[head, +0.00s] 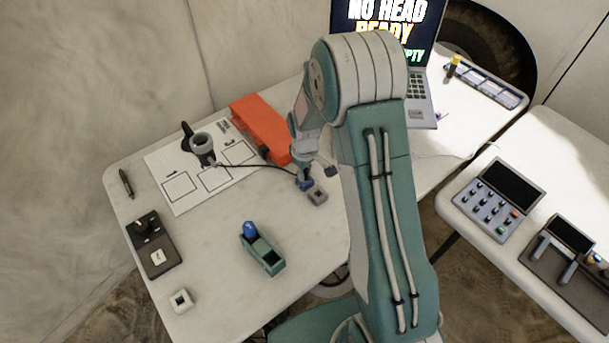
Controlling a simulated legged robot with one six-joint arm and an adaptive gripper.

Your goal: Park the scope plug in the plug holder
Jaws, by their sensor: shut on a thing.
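A small grey block with a dark recess (317,196), which looks like the plug holder, sits right beside the plug. I cannot tell whether the plug is in it, touching it or just apart. My gripper hides part of the plug.
A white sheet with outlined boxes (180,187) lies under the scope. An orange case (262,128) stands behind. A teal holder with a blue item (265,257), a dark control box (155,252) and a white block (181,300) are at the front left. A laptop (418,100) stands at the back.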

